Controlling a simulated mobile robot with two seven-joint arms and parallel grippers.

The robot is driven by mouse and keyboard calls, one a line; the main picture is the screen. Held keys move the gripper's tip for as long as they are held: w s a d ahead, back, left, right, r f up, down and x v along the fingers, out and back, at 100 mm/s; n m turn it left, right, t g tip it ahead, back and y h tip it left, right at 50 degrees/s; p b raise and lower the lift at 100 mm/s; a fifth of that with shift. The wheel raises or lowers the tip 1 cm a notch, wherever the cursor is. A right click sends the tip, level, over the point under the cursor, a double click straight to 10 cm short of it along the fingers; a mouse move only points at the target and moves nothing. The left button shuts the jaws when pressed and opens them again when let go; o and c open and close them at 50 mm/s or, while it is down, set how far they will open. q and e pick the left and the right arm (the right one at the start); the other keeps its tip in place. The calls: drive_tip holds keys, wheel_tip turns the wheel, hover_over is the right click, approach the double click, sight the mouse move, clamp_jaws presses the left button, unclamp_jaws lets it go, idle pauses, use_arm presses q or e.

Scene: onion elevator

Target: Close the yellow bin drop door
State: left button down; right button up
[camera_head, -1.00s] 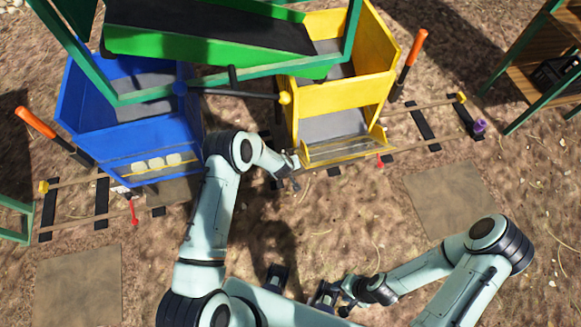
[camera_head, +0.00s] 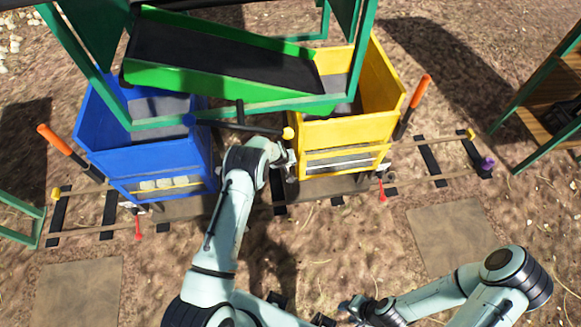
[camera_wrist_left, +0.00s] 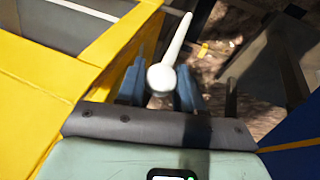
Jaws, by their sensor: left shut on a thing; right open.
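The yellow bin (camera_head: 352,129) stands on the rails at centre right in the head view. Its drop door (camera_head: 345,156), a yellow frame with a clear pane, is upright or nearly so against the lower front. I cannot tell whether it is fully shut. My left gripper (camera_head: 289,168) is at the bin's front left corner. In the left wrist view its blue fingers (camera_wrist_left: 160,88) are around a white handle (camera_wrist_left: 172,52) beside the yellow bin wall (camera_wrist_left: 40,100). My right gripper (camera_head: 346,306) is open and empty, low over the ground, away from the bin.
The blue bin (camera_head: 150,150) stands left of my left arm. The green conveyor (camera_head: 225,70) hangs above both bins. Orange-handled levers (camera_head: 418,92) flank the bins. Front ground is open.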

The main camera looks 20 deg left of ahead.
use_arm(q)
drive_tip(key=shift+w+a+r, duration=0.15)
drive_tip(key=shift+w+a, duration=0.1)
drive_tip(key=shift+w, duration=0.25)
drive_tip(key=c, duration=0.8)
unclamp_jaws()
